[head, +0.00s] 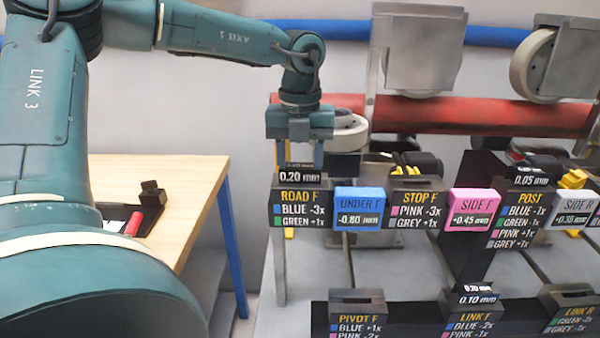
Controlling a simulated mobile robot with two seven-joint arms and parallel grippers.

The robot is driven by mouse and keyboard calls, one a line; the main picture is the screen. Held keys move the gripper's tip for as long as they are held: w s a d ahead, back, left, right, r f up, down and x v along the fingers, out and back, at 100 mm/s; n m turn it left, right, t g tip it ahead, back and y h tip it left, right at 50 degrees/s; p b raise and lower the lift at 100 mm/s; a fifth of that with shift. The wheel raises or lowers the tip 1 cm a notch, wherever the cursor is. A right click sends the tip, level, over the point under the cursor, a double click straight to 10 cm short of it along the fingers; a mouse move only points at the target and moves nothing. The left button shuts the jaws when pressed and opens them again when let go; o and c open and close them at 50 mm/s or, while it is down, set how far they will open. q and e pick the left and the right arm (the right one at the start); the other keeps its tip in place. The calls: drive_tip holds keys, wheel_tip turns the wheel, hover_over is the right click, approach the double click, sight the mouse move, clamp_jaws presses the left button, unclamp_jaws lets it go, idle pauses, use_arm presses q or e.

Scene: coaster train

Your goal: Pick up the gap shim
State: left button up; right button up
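No part is labelled gap shim. Thin black plates marked in mm stand in the holders: a 0.20 mm plate (299,177) in the ROAD F holder (299,211), a 0.05 mm plate (531,181) at POST and a 0.10 mm plate (478,300) at LINK F. My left gripper (299,158) points down directly over the 0.20 mm plate. Its two fingers are apart, one near each side of the plate's top. I cannot tell whether they touch it. My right gripper is not in view.
Coloured blocks, blue UNDER F (359,206), pink SIDE F (473,208) and grey SIDE R (575,215), stand close by in the row. A red tube (440,115) runs behind. A wooden table (190,185) with a black tray is at the left.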

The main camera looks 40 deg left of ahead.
use_arm(q)
wheel_tip(320, 180, up, 10)
wheel_tip(320, 180, up, 5)
drive_tip(key=p, duration=0.4)
hover_over(300, 165)
drive_tip(key=shift+f, duration=0.2)
idle(0.4)
drive_tip(key=shift+s, duration=0.1)
idle(0.5)
